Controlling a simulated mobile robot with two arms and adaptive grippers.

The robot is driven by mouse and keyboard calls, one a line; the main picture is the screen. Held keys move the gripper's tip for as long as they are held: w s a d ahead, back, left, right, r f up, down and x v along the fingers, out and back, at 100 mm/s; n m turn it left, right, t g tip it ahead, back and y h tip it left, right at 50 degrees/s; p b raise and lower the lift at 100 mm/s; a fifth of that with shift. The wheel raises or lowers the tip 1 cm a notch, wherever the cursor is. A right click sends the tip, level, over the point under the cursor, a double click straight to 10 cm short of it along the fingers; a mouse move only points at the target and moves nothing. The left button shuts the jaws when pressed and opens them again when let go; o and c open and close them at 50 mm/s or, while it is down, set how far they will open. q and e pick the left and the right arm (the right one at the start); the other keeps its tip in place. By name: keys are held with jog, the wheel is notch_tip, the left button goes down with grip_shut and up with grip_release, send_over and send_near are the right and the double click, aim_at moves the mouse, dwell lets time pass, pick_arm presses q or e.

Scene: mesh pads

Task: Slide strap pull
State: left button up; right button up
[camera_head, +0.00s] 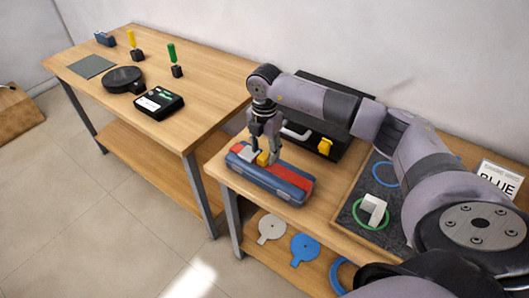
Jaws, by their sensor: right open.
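A blue case (244,172) with a red strap (290,176) along its top lies on the nearer wooden table. A small yellow piece (262,159), which looks like the pull, is at the strap's left part. My right gripper (260,153) points down over the case with its fingertips around or just beside the yellow piece. It is open, and I cannot tell whether the fingers touch the piece. The gripper partly hides the piece and the case top. My left gripper is not in view.
Behind the case stands a black rack (322,130) with a yellow item (325,146). To the right, a dark mat (357,187) holds blue and green rings and a white block (373,209). Flat tags lie on the shelf below. The left table (205,95) carries several tools.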

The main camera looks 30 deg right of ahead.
aim_at(264, 156)
notch_tip(264, 156, up, 10)
jog(key=shift+r, duration=0.15)
jog(key=shift+a, duration=0.1)
dwell(0.5)
